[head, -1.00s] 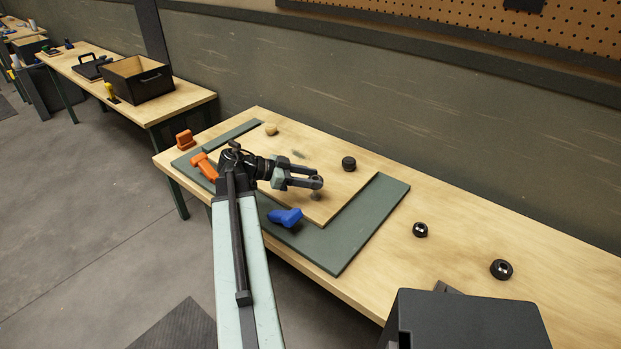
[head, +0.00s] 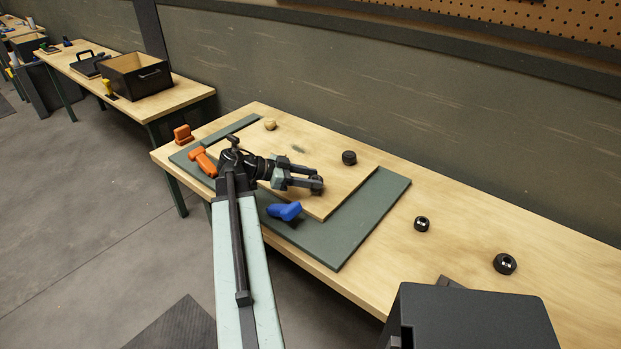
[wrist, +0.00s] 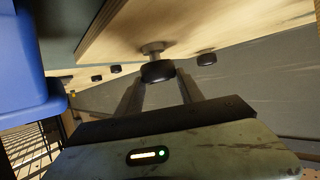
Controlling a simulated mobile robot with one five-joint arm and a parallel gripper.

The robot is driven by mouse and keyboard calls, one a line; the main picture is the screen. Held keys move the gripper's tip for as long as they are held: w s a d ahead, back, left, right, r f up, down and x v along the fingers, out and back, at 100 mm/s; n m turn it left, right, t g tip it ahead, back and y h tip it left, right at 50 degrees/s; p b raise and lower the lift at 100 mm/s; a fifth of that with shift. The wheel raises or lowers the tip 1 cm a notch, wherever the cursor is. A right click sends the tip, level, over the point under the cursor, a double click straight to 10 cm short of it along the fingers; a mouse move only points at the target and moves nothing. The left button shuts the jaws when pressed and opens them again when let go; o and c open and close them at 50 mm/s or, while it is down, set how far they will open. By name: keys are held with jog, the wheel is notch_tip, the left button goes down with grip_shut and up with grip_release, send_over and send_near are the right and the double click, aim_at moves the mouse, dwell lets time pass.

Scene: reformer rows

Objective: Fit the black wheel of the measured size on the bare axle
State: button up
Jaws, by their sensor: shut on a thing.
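My gripper (head: 312,182) is shut on a black wheel (wrist: 158,72), held over the wooden board. In the wrist view, which shows the board at the top, a grey axle (wrist: 153,48) stands between the wheel and the board (wrist: 125,35). The wheel is in line with the axle's end, with part of the axle bare between them and the board. I cannot tell if the axle has entered the wheel's hole. In the head view the fingers mostly hide the wheel. Another black wheel (head: 349,157) sits on the board farther back.
Two black wheels (head: 421,223) (head: 504,263) lie on the bench at right. A blue tool (head: 284,210) lies on the green mat (head: 362,218) near my gripper.

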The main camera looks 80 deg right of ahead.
jog(key=shift+f+b, duration=0.5)
jog(key=shift+f, duration=0.1)
jog(key=o, duration=1.5)
jog(key=p+v, duration=0.2)
jog(key=v, duration=0.4)
jog(key=shift+w+r+p, duration=0.1)
jog(key=shift+r+p, duration=0.15)
jog(key=shift+p, duration=0.15)
jog(key=shift+w+a+r, duration=0.15)
jog(key=shift+w+a, duration=0.1)
jog(key=shift+w, duration=0.25)
